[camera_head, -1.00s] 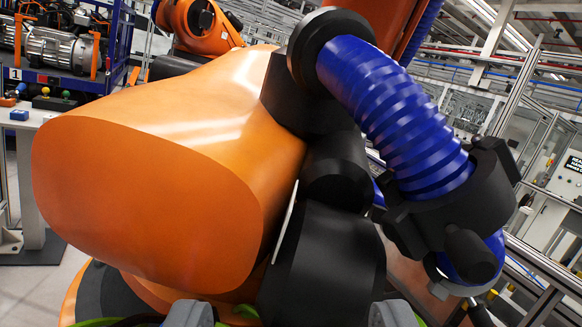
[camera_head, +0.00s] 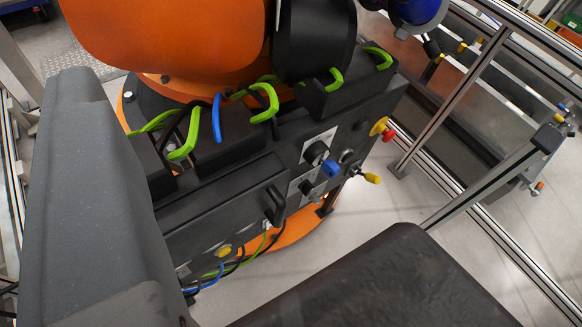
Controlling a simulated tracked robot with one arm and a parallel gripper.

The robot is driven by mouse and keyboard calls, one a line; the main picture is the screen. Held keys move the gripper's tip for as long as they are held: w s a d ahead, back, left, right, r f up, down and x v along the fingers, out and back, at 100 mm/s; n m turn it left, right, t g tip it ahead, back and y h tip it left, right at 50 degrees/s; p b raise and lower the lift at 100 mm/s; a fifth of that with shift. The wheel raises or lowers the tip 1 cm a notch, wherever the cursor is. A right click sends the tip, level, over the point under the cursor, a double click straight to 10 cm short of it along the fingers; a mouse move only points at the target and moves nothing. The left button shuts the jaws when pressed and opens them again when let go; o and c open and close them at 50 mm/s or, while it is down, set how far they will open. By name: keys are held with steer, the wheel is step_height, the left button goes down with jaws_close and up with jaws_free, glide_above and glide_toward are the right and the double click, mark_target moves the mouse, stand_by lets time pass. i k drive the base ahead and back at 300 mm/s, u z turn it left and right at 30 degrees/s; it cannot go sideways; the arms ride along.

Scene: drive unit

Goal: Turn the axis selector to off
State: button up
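The black drive unit box (camera_head: 225,200) stands at the foot of the orange robot arm. On its right face are a black rotary knob on a white plate (camera_head: 316,152) with a blue knob (camera_head: 331,168) close by, and a lower plate with a dark knob (camera_head: 306,187). A yellow-tipped lever (camera_head: 371,178) and a yellow and red knob (camera_head: 382,129) stick out to the right. The labels are too small to read, so I cannot tell which is the axis selector or its setting.
Green handles (camera_head: 265,100) and a blue one (camera_head: 217,118) stand up on top of the unit. Cables (camera_head: 225,275) hang below it. A metal rail fence (camera_head: 450,85) stands on the right. Bare grey floor (camera_head: 385,205) lies between the unit and the rails.

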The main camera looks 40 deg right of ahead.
mark_target(306, 187)
steer(key=z, duration=0.35)
steer(key=k, duration=0.45)
steer(key=z, duration=0.45)
steer(key=i, duration=0.5)
steer(key=z, duration=0.05)
